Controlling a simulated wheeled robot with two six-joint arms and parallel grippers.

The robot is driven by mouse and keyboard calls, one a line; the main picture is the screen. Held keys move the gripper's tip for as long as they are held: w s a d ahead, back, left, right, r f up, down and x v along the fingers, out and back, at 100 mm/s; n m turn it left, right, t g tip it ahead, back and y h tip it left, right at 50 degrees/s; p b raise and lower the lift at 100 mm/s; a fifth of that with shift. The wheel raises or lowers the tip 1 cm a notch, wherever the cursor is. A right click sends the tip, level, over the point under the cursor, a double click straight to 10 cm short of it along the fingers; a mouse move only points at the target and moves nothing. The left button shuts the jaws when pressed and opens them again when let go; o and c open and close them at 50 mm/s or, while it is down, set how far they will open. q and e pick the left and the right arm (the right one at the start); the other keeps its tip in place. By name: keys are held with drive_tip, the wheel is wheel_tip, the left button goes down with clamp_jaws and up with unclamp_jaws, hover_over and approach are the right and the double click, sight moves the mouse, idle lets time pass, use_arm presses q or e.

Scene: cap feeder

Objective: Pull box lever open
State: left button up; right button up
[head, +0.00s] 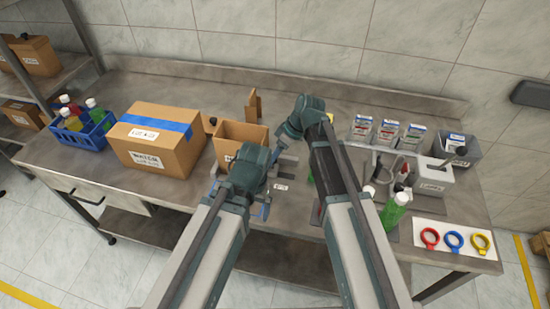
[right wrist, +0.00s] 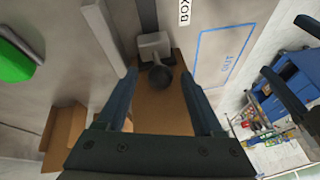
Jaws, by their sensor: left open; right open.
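In the right wrist view, a black ball knob (right wrist: 160,78) sits on a pale grey block (right wrist: 153,46) beside a grey panel (right wrist: 215,40) marked BOX and OUT. My right gripper (right wrist: 162,82) is open, with one finger on each side of the knob in the picture; I cannot tell whether they touch it. In the head view, my right gripper (head: 292,128) is at the middle of the bench, and its arm hides the knob and most of the feeder. My left gripper (head: 240,196) is open and lower, near the bench's front edge, left of a small white label (head: 281,187).
A large taped carton (head: 150,155) and a blue crate (head: 95,137) of bottles stand left. An open carton (head: 242,131) stands behind my left gripper. Cap packets (head: 387,129), a green bottle (head: 395,212) and a ring card (head: 425,227) are right. The back middle is fairly clear.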

clamp_jaws()
idle(0.3)
idle(1.1)
